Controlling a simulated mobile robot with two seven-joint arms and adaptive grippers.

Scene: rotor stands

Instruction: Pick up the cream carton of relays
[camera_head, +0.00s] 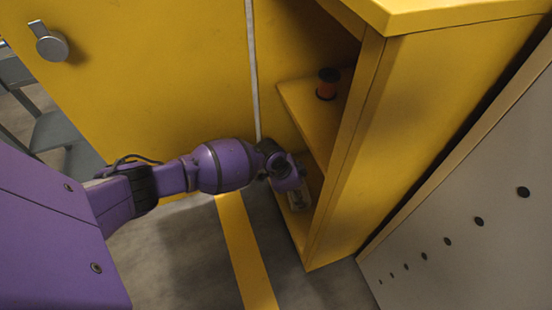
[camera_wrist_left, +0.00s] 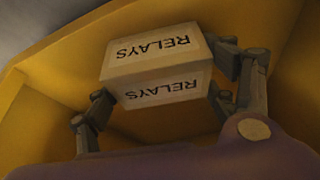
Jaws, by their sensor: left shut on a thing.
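The cream carton of relays (camera_wrist_left: 155,55) shows in the left wrist view, with the word RELAYS on two faces. My left gripper (camera_wrist_left: 160,100) is shut on it, one finger at each side. In the head view my left gripper (camera_head: 293,190) reaches into the lower part of the yellow cabinet (camera_head: 420,120), and the carton (camera_head: 298,200) is mostly hidden by the gripper and the cabinet's side. I cannot tell whether the carton touches the shelf under it. My right gripper is not in view.
An orange and black spool (camera_head: 327,84) stands on the shelf (camera_head: 302,105) above my gripper. The yellow door (camera_head: 150,80) stands open at the left, with a grey latch (camera_head: 48,42). A grey panel with dark holes (camera_head: 460,210) is at the right.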

